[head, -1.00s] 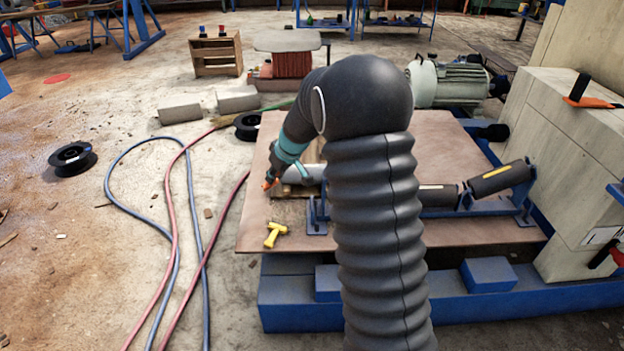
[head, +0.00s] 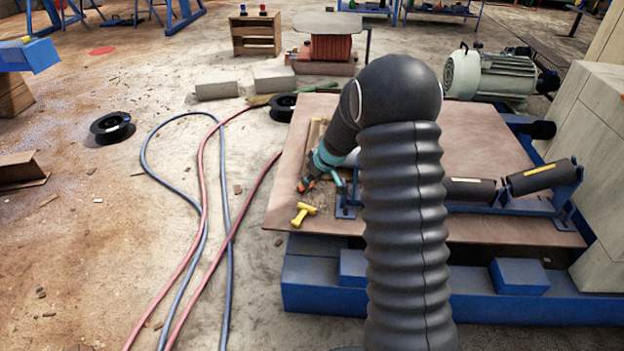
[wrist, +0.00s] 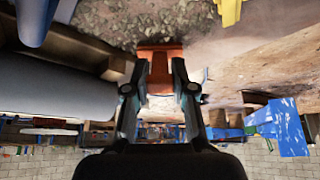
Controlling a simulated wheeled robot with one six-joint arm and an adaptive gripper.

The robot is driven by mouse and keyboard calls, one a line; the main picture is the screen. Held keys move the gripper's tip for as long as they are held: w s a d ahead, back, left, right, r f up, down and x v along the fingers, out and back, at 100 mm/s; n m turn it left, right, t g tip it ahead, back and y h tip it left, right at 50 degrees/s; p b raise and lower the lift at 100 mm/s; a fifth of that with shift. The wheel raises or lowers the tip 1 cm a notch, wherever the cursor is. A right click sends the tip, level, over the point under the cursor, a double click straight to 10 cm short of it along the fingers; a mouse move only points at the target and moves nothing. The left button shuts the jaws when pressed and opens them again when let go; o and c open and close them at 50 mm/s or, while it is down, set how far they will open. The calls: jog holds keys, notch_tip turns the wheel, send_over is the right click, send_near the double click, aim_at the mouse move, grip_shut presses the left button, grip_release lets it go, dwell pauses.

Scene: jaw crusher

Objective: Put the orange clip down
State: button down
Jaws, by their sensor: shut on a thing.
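My gripper (head: 306,184) hangs over the left part of a brown board, just behind a yellow T-shaped thing (head: 303,213). In the wrist view my gripper (wrist: 160,85) has its two dark fingers closed on the sides of the orange clip (wrist: 160,65). In the head view the orange clip is only a small orange spot at the fingertips. Rough grey debris shows behind the clip in the wrist view. I cannot tell whether the clip touches the surface below. The yellow thing also shows at the top of the wrist view (wrist: 229,10).
The brown board (head: 480,130) lies on a blue frame (head: 320,285). Dark rollers (head: 543,177) stand on its right. A grey cylinder (wrist: 55,88) lies close left of my gripper in the wrist view. Hoses (head: 225,190) cross the floor at left. The board's right rear is bare.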

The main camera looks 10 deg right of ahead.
jog(key=shift+f, duration=0.2)
jog(key=c, duration=1)
grip_release()
jog(key=shift+r, duration=0.1)
jog(key=shift+o, duration=0.2)
jog(key=shift+s+d+r, duration=0.1)
jog(key=shift+s+r, duration=0.05)
jog(key=shift+r, duration=0.35)
jog(key=s+r, duration=1.2)
jog(key=r, duration=0.5)
jog(key=s+r+m+h, duration=0.1)
jog(key=s+r+m, duration=0.1)
jog(key=s, duration=1.2)
jog(key=s+a+r+m+h, duration=0.1)
jog(key=s+r+m, duration=0.2)
jog(key=s, duration=1.1)
jog(key=shift+s+a+r+t+h+p, duration=0.25)
jog(key=shift+r+p, duration=0.2)
jog(key=shift+r, duration=0.4)
